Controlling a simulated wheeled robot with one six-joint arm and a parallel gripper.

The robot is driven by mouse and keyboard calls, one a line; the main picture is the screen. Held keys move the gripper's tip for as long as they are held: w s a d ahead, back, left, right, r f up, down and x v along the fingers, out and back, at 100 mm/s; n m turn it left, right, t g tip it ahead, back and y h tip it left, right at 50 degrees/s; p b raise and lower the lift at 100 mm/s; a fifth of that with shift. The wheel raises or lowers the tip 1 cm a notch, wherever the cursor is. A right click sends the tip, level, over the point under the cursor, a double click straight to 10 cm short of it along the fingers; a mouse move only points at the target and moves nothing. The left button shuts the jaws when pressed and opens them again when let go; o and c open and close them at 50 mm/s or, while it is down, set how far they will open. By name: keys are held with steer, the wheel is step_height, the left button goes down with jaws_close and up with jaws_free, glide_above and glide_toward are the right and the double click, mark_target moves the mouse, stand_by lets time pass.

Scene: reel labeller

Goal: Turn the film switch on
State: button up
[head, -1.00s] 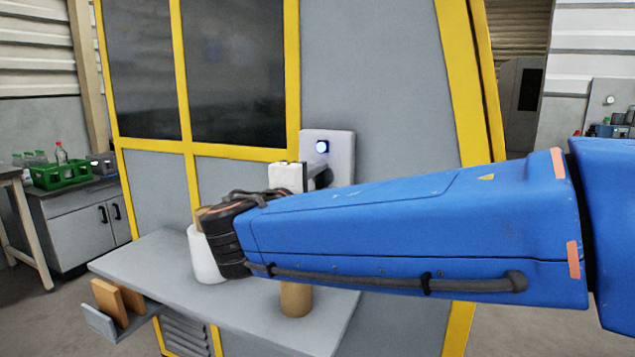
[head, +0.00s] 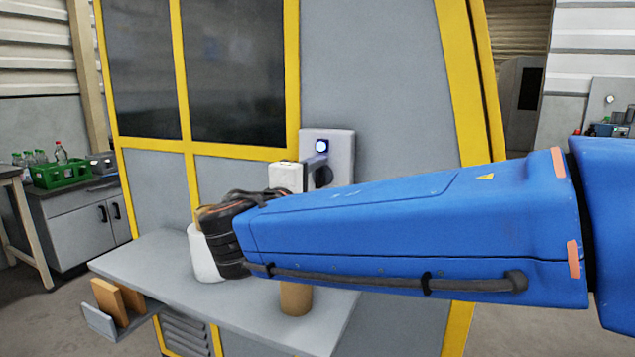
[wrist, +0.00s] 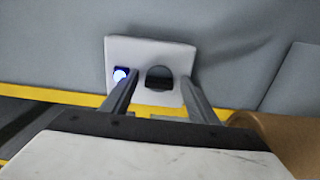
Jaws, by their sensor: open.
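The film switch looks to be the dark round knob (wrist: 159,78) on a pale control panel (wrist: 146,50) in the wrist view. It also shows in the head view (head: 324,177), partly behind my gripper (head: 314,163). In the wrist view my gripper (wrist: 159,84) is open and empty. Its two fingers point at the panel, one on each side of the knob. I cannot tell whether they touch it. A lit blue-white button (wrist: 120,74) sits left of the knob, close to the left finger; it shows above the knob in the head view (head: 322,146).
The panel is on the grey, yellow-framed machine (head: 380,80). Below my arm, a grey shelf (head: 150,258) holds a white roll (head: 204,258) and a brown cylinder (head: 295,299). A green crate (head: 62,174) with bottles stands on a cabinet at left.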

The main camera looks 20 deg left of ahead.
steer(key=s+a, duration=0.1)
steer(key=s, duration=1.6)
steer(key=shift+s+a, duration=0.15)
steer(key=shift+a, duration=0.05)
steer(key=w+d+f+m+g+h, duration=0.1)
steer(key=w+d+f+g+h, duration=0.15)
steer(key=w+d, duration=0.35)
steer(key=w+d+f+m+g+h, duration=0.1)
steer(key=w+d+f+g, duration=0.2)
steer(key=d, duration=0.6)
steer(key=w+d+f+m+g, duration=0.15)
steer(key=d+f, duration=0.25)
steer(key=d, duration=0.5)
steer(key=w+d+f+m+g, duration=0.15)
steer(key=d+f, duration=0.25)
steer(key=d, duration=0.5)
steer(key=s+d+f+m+g, duration=0.2)
steer(key=s+d+f, duration=0.15)
steer(key=d, duration=0.25)
steer(key=s+d+f+m+g, duration=0.2)
steer(key=d+f+m+g, duration=0.15)
steer(key=d, duration=0.25)
steer(key=s+d+f+m+y, duration=0.5)
steer(key=s+f, duration=0.3)
steer(key=s, duration=0.2)
steer(key=shift+s+d+f+m+t, duration=0.2)
steer(key=shift+d+f+m+t, duration=0.25)
steer(key=shift+m, duration=0.3)
steer(key=shift+r, duration=0.1)
